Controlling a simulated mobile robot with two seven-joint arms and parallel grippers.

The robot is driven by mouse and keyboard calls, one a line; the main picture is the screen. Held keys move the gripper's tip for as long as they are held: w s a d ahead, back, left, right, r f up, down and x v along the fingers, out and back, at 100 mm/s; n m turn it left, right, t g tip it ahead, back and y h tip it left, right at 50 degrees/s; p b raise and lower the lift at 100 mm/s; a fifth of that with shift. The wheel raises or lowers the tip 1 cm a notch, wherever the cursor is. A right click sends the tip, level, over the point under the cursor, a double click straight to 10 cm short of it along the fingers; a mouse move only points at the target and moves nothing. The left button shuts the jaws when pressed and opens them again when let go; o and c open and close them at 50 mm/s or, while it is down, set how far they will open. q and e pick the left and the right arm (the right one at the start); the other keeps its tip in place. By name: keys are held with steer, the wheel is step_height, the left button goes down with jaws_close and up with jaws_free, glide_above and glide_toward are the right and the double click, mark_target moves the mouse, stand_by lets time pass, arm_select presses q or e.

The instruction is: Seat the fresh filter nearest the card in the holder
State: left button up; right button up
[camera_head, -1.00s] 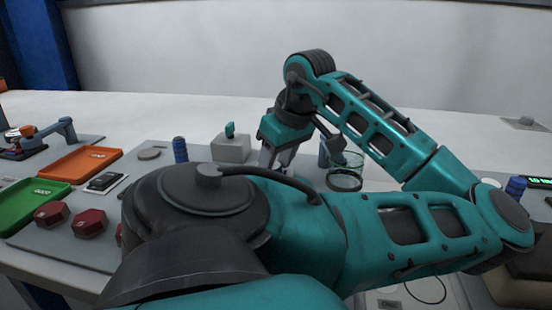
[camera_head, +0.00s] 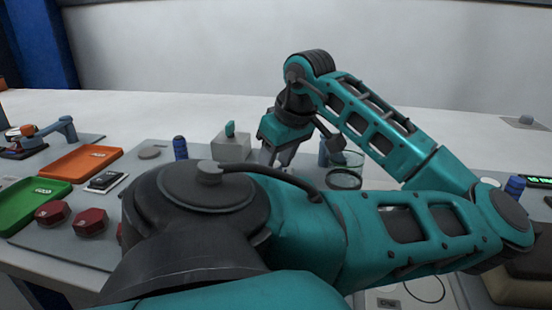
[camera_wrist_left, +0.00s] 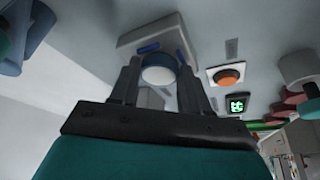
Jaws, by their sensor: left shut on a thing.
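My left gripper (camera_head: 277,157) reaches down behind my own arm, right of a pale block (camera_head: 232,147) with a small teal piece on top. In the left wrist view its fingers (camera_wrist_left: 159,80) are shut on a round, white-faced thing with a blue rim (camera_wrist_left: 158,75), which I take for a filter. Behind it in that view is a grey block with blue marks (camera_wrist_left: 150,45), perhaps the holder; I cannot tell whether the filter touches it. A dark card-like piece with a white edge (camera_head: 107,181) lies at left. My right gripper is not in view.
Left are an orange tray (camera_head: 80,162), a green tray (camera_head: 32,203) and red hexagonal pieces (camera_head: 90,222). A blue cylinder (camera_head: 180,148) stands behind my arm; a clear glass (camera_head: 347,160) stands right of the gripper. My arm hides much of the table's middle.

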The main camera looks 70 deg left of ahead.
mark_target(276, 167)
arm_select(q)
steer(key=shift+f, duration=0.1)
steer(key=o, duration=1.5)
steer(key=shift+r+p, duration=0.6)
steer(key=shift+p, duration=0.1)
steer(key=shift+r+p, duration=0.65)
steer(key=shift+p, duration=0.05)
steer(key=shift+r+p, duration=0.55)
steer(key=shift+p, duration=0.05)
steer(key=shift+r+p, duration=1.8)
steer(key=shift+p, duration=0.25)
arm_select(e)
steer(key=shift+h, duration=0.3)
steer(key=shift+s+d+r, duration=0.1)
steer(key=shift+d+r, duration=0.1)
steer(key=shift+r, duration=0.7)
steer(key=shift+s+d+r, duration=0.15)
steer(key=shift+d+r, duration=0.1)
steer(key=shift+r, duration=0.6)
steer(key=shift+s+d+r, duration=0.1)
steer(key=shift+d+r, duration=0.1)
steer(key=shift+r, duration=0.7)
